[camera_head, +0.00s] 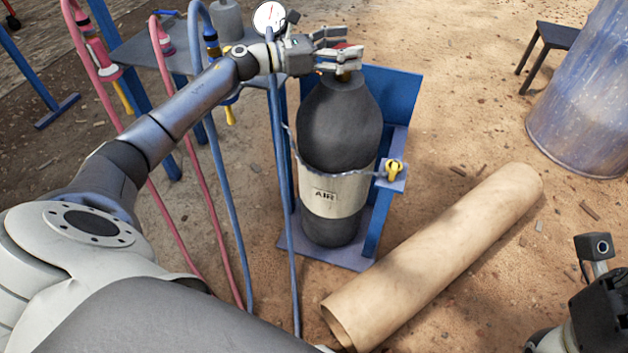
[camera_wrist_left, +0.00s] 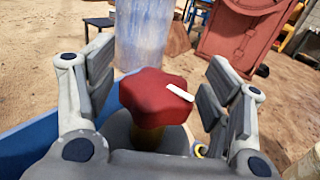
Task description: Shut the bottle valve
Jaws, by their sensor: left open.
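The air bottle (camera_head: 341,125) is a dark grey cylinder with a white band reading AIR, standing upright in a blue stand. Its valve has a red lobed handwheel (camera_wrist_left: 156,97) with a white mark on top, above a brass stem (camera_wrist_left: 147,138). In the head view only a bit of red shows between the fingers. My left gripper (camera_head: 338,48) is at the top of the bottle. In the left wrist view its fingers (camera_wrist_left: 160,92) are open, one on each side of the handwheel, with gaps between. My right gripper does not show; only part of my right arm is at the lower right.
The blue stand (camera_head: 400,85) backs the bottle, with a yellow-handled fitting (camera_head: 394,169) at its side. Red and blue hoses (camera_head: 222,190) hang left, near a pressure gauge (camera_head: 268,17). A tan roll (camera_head: 440,255) lies to the right. A blue drum (camera_head: 583,110) stands beyond.

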